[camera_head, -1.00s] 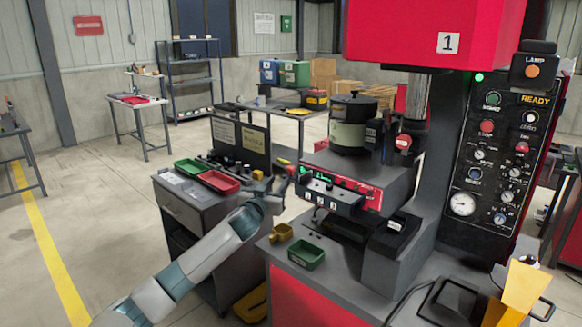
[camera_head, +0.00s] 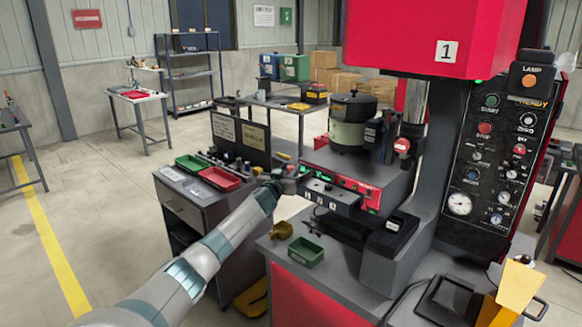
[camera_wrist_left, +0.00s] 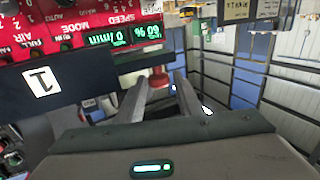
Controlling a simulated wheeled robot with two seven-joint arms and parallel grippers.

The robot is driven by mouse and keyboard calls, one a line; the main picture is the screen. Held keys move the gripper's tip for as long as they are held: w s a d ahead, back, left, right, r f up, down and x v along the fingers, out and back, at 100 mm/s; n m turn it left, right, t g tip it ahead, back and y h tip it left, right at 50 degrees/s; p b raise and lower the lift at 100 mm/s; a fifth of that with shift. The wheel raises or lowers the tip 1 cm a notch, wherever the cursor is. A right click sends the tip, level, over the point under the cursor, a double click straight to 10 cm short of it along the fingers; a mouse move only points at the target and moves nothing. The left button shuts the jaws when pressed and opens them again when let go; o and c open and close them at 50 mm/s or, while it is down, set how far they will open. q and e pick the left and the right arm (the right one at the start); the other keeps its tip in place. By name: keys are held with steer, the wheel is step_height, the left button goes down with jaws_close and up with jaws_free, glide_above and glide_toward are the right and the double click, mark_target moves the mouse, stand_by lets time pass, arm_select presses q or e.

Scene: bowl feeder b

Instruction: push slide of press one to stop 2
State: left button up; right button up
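Press one, marked 1 (camera_head: 447,51), stands at the right. On its front, a dark bar (camera_head: 345,201) carries small white number tags, below a red control strip with green displays. The bar also shows in the left wrist view (camera_wrist_left: 80,70), with a tag reading 1. My left gripper (camera_head: 287,182) is at the left end of this bar. In the left wrist view its two fingers (camera_wrist_left: 165,92) stand apart. A small red knob (camera_wrist_left: 158,80) shows between or just beyond the fingertips; I cannot tell whether they touch it. My right gripper is out of view.
A green bin (camera_head: 305,252) and a small yellow-brown bin (camera_head: 281,230) stand on the press table below the bar. A grey cabinet (camera_head: 180,205) with green and red trays is at the left. A bowl feeder (camera_head: 352,120) stands above the bar.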

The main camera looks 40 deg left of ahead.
mark_target(348, 198)
arm_select(q)
steer(key=shift+w+a, duration=0.25)
steer(key=shift+w, duration=0.45)
jaws_close()
steer(key=shift+d, duration=0.1)
steer(key=shift+d+f, duration=0.15)
steer(key=shift+d, duration=0.4)
steer(key=d, duration=2.3)
steer(key=shift+s, duration=0.1)
steer(key=shift+a, duration=0.1)
